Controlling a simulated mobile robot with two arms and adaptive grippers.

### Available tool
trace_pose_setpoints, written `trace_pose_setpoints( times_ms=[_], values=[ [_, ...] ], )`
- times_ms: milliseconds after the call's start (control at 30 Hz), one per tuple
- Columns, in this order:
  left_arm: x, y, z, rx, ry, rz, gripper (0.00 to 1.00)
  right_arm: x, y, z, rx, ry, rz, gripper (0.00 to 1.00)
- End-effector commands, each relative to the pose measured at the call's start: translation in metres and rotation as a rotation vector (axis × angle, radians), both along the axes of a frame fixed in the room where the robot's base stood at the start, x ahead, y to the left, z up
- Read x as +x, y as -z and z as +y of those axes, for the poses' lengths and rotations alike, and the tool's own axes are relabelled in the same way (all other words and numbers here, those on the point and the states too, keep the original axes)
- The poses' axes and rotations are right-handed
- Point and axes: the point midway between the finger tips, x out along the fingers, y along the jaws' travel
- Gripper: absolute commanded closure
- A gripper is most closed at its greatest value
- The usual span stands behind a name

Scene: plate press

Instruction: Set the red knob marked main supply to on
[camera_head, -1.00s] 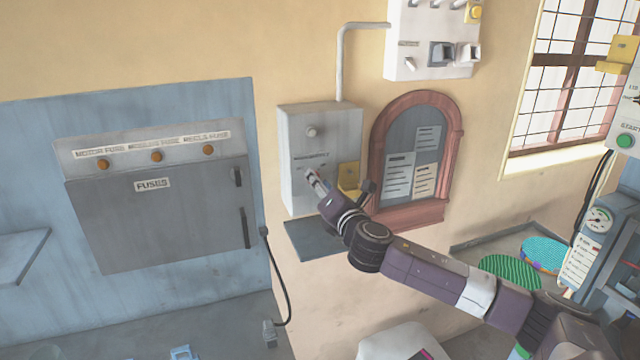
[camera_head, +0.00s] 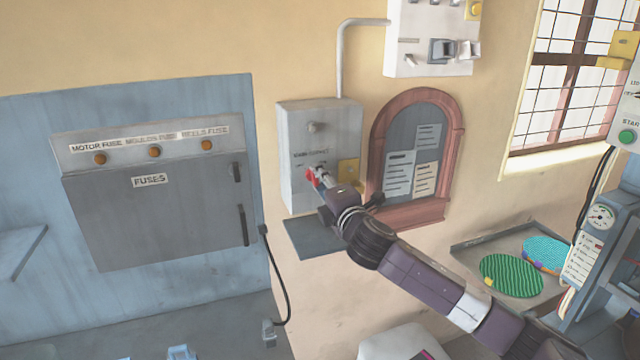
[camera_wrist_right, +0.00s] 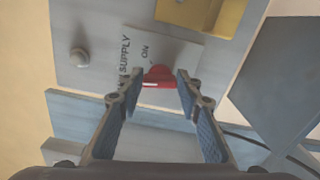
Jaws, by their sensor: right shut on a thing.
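The red knob (camera_head: 310,177) is on the front of the grey main supply box (camera_head: 330,125) on the wall. My right gripper (camera_head: 317,174) is at the knob in the head view. In the right wrist view, the red knob (camera_wrist_right: 159,75) sits between the two fingertips of my right gripper (camera_wrist_right: 160,82), which are shut on it. The knob has a white line along its near edge. The label plate (camera_wrist_right: 185,50) beside it reads "SUPPLY" and "ON". The fingers and the angle hide which way the knob points. My left gripper is not in view.
A yellow part (camera_head: 348,172) sits on the box's right side, close to my gripper. A grey shelf (camera_head: 312,240) juts out below the box. A framed notice board (camera_head: 461,150) hangs to the right, and a fuse cabinet (camera_head: 155,220) is on the left.

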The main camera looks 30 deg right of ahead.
Motion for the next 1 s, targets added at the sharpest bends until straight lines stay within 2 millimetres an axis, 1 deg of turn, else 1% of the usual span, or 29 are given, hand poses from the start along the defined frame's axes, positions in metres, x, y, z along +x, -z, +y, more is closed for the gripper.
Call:
trace_pose_setpoints(
  times_ms=[33, 600, 800, 1000],
  values=[
    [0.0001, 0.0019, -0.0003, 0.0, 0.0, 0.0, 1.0, -0.0001, 0.0026, 0.0001, 0.047, 0.0, -0.009, 0.92],
    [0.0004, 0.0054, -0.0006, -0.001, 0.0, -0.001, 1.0, 0.0001, 0.0045, 0.0006, 0.572, 0.001, -0.136, 0.92],
    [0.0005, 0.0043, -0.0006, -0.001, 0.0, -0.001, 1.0, 0.0003, 0.0051, 0.0011, 0.73, 0.001, -0.172, 0.92],
    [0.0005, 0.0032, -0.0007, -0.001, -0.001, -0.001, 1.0, 0.0003, 0.0059, 0.0014, 0.849, 0.001, -0.201, 0.92]
  ],
)
